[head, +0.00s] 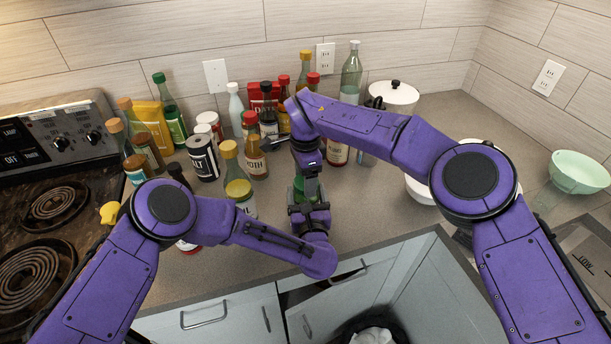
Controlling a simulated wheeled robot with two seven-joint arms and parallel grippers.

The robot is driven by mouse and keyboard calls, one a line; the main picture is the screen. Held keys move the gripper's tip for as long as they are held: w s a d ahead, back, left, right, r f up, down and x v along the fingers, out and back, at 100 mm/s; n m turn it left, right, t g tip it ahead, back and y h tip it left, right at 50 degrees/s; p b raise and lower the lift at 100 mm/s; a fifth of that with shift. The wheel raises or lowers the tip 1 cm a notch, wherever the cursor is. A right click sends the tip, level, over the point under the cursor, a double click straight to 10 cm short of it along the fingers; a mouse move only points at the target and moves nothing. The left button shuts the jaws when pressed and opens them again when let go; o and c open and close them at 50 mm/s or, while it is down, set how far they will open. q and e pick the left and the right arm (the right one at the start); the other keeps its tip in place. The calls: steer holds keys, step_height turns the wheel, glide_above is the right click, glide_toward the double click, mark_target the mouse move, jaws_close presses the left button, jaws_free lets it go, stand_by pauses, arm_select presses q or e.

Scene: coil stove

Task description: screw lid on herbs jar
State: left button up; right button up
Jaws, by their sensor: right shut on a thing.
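A small green piece (299,186), which looks like the herbs jar or its lid, shows between my two grippers above the counter's front part. My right gripper (308,176) points down from above and is shut on it; the fingers hide much of it. My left gripper (307,207) reaches in from the front, just below, against or very close to the same spot. Its fingers are mostly hidden, so its grip is unclear. I cannot tell lid from jar here, nor how they sit together.
Several bottles and jars crowd the counter to the left and behind, including a yellow-capped bottle (238,188) close to my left forearm. A coil stove (40,205) is at left. A white pot (394,96) and a green bowl (579,172) stand right. A drawer below is open.

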steer(key=shift+f, duration=0.25)
arm_select(q)
jaws_close()
arm_select(e)
steer(key=m, duration=0.5)
steer(key=shift+m, duration=0.4)
steer(key=m, duration=0.2)
steer(key=shift+w+m, duration=0.1)
steer(key=shift+m, duration=0.3)
steer(key=m, duration=1.2)
steer(key=shift+w+d, duration=0.1)
steer(key=m, duration=0.7)
steer(key=shift+d+m, duration=0.1)
steer(key=shift+m, duration=0.2)
steer(key=o, duration=1)
